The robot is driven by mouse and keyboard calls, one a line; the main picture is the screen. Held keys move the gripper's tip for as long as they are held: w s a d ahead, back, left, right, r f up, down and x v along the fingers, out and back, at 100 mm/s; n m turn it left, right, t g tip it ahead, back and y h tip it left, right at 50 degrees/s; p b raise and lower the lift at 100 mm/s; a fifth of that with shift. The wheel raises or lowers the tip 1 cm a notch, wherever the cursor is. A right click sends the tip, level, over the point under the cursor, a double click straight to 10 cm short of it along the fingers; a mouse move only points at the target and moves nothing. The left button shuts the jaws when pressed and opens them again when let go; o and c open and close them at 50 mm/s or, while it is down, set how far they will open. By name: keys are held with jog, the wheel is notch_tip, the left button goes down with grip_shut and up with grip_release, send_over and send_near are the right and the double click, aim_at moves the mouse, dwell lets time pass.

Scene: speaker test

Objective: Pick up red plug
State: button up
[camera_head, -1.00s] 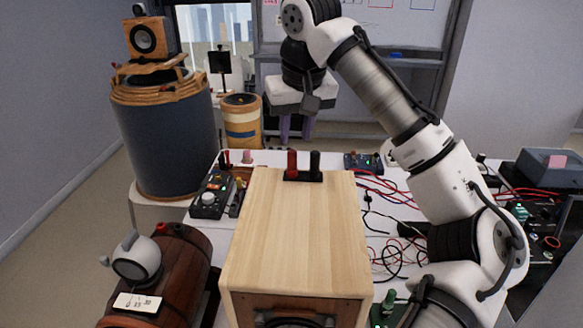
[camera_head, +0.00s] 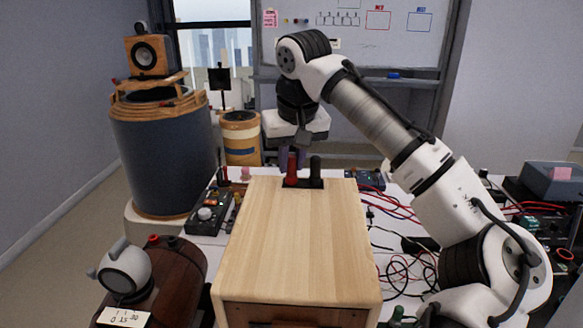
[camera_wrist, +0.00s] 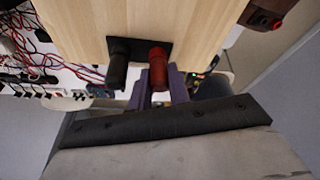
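The red plug (camera_head: 292,168) stands upright in a black base at the far edge of the wooden box (camera_head: 300,235). A black plug (camera_head: 316,168) stands beside it on the right. My gripper (camera_head: 291,153) is at the red plug, its purple fingers partly hidden behind it. In the wrist view, my gripper's fingers (camera_wrist: 159,80) are apart, with the red plug (camera_wrist: 157,66) in the gap between them. The black plug (camera_wrist: 118,68) is outside the fingers, to the left. I cannot tell whether a finger touches the red plug.
A black control box (camera_head: 207,214) stands left of the wooden box. Loose red and black cables (camera_head: 408,268) lie on the white table at right. A large blue cylinder (camera_head: 163,160) carrying a speaker (camera_head: 148,56) stands at back left. The wooden box's top is otherwise clear.

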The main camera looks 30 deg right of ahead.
aim_at(291, 156)
grip_shut()
jog(key=shift+r+p, duration=0.7)
jog(key=shift+r, duration=0.05)
notch_tip(291, 156, up, 7)
jog(key=p, duration=0.6)
jog(key=shift+r, duration=0.15)
notch_tip(291, 156, up, 11)
jog(key=shift+r, duration=0.1)
